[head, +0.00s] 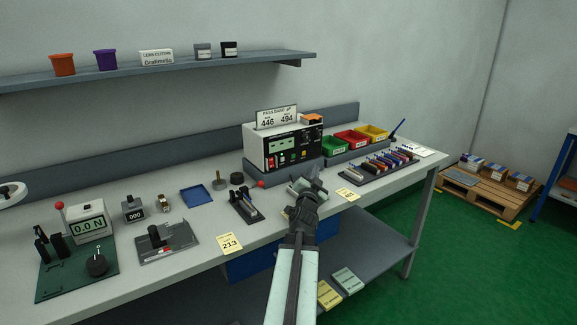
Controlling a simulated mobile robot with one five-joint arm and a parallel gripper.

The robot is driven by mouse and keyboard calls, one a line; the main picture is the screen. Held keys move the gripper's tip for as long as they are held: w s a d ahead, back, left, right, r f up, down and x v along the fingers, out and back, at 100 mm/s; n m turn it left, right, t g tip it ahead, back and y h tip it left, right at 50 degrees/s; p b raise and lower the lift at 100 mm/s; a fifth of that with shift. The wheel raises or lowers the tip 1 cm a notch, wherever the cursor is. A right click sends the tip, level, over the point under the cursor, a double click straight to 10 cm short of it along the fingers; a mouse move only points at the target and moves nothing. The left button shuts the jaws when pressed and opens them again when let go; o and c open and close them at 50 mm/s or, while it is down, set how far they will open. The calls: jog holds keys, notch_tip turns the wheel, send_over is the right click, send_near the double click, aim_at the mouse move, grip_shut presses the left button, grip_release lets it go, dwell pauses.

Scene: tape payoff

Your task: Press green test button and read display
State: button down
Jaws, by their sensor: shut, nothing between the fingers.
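The tester (256,152) is a white and black box on a grey plinth at the back of the bench. Its green display (280,144) is lit, but any text on it is too small to read. Several small coloured controls sit low on its front; I cannot tell surely which is the green test button. A card on top reads PASS BAND, 446 and 494. My gripper (309,184) is shut and empty, in front of the tester and apart from its front as far as I can tell. My arm rises from the bottom of the picture.
Green, red and yellow bins (352,138) and a rack of coloured pieces (381,163) stand right of the tester. A small black stand (244,207) is left of my gripper. A gauge (88,224) showing 0.0 N stands far left. Yellow notes lie along the front edge.

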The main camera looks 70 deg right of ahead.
aim_at(293, 156)
jog(key=shift+w+r, duration=0.1)
jog(key=shift+w, duration=0.1)
jog(key=shift+w+d, duration=0.1)
jog(key=shift+w, duration=0.05)
jog(key=shift+w+d, duration=0.75)
jog(key=shift+w, duration=0.45)
jog(key=shift+w+d, duration=0.75)
jog(key=shift+w, duration=0.45)
jog(key=shift+w+d, duration=0.75)
jog(key=shift+w, duration=0.45)
jog(key=shift+w, duration=0.1)
jog(key=shift+w+d, duration=0.25)
jog(key=shift+w, duration=0.05)
jog(key=shift+w+d, duration=0.2)
jog(key=shift+w, duration=0.15)
jog(key=shift+s, duration=0.1)
jog(key=shift+s+a, duration=0.45)
jog(key=shift+s, duration=0.15)
